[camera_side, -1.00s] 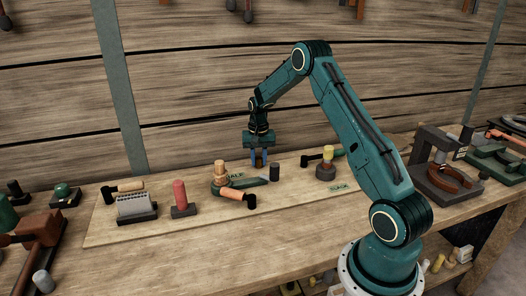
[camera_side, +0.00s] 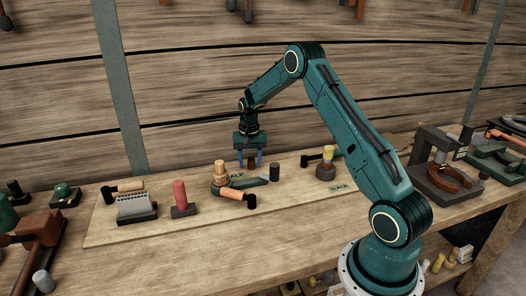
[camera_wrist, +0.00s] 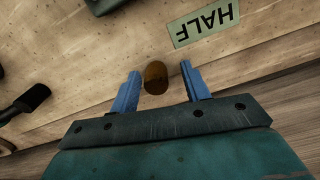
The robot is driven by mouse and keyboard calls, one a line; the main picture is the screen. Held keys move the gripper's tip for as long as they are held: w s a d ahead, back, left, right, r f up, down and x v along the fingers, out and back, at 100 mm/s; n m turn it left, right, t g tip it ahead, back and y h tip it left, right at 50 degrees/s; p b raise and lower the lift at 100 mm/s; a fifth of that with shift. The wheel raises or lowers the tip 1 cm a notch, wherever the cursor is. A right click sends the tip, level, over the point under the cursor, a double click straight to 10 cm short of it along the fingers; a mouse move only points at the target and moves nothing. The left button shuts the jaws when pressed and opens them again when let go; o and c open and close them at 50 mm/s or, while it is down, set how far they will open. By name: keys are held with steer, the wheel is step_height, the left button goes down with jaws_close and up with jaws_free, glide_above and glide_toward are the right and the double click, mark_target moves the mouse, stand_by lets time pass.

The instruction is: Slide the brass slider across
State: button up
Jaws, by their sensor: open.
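My gripper (camera_side: 250,162) is open and points down over the back part of the pale board, just behind the HALF label (camera_side: 236,175). In the wrist view, the gripper (camera_wrist: 158,82) has its two blue fingers apart. A brown rounded piece (camera_wrist: 156,77) shows between their tips, with a visible gap to the right finger. Whether it is the brass slider, and how far below the tips it is, I cannot tell. The HALF label also shows upside down in the wrist view (camera_wrist: 206,22).
A wooden stack (camera_side: 220,172), a green piece (camera_side: 252,182) and an orange-handled tool (camera_side: 236,194) lie close in front of the gripper. A black cylinder (camera_side: 274,173) stands to its right. A SLACK label (camera_side: 341,188) is further right.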

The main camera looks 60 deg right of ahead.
mark_target(249, 160)
step_height(249, 160, up, 14)
stand_by(0.7)
stand_by(0.4)
steer(key=s+a+r+n+t, duration=0.1)
steer(key=s+a+r+n, duration=0.2)
steer(key=s+a+r, duration=0.35)
steer(key=s+a+r+n+t, duration=0.15)
steer(key=s+a+r, duration=0.25)
steer(key=a+r, duration=0.5)
steer(key=s+a+f+n+t, duration=0.1)
steer(key=s+a+f+n, duration=0.1)
steer(key=s+a, duration=0.4)
steer(key=s+a+f+n+t, duration=0.2)
steer(key=s+a+n, duration=0.2)
steer(key=s, duration=0.9)
steer(key=a, duration=0.2)
steer(key=shift+a+f+n, duration=0.35)
steer(key=shift+f, duration=0.05)
